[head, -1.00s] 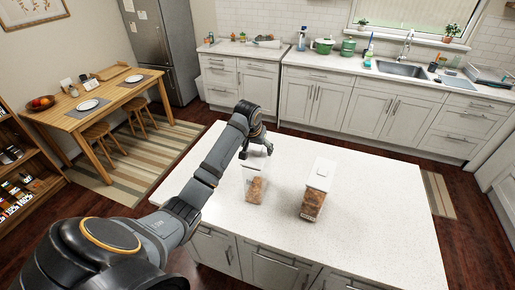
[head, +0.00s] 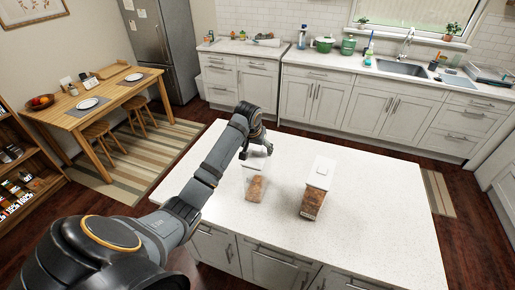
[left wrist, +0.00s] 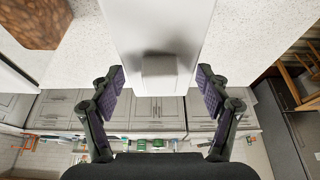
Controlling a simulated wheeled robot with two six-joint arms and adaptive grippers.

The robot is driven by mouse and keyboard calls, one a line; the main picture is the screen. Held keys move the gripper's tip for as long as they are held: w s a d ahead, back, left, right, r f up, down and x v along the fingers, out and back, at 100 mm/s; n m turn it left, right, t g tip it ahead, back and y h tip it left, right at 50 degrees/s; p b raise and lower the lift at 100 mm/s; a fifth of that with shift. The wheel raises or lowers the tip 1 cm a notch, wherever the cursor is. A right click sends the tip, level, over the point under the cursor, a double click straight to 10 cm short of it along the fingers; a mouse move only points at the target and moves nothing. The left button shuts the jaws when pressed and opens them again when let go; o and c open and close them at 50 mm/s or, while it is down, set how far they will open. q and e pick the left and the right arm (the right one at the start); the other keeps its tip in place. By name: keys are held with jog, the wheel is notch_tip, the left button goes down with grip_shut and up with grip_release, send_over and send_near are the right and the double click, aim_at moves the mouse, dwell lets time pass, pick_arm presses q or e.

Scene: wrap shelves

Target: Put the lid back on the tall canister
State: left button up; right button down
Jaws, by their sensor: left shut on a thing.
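A clear canister (head: 256,188) with brown contents stands on the white island, left of centre. My left gripper (head: 257,151) is directly over its top, pointing down. In the left wrist view my left gripper (left wrist: 159,88) has its fingers on both sides of a white lid (left wrist: 158,30) with a raised block on it, and is shut on it. I cannot tell whether the lid rests on the canister or is just above it. A second canister (head: 314,195) with a white lid (head: 321,171) and brown contents stands apart to the right. It shows partly in the left wrist view (left wrist: 35,20).
The white island top (head: 385,205) is bare around the canisters, with wide free room to the right. A counter with a sink (head: 402,68) runs along the back wall. A wooden table (head: 100,98) stands at the far left.

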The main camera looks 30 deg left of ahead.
pick_arm(q)
jog(key=shift+f, duration=0.2)
dwell(0.4)
jog(key=o, duration=1.2)
jog(key=shift+r, duration=3.55)
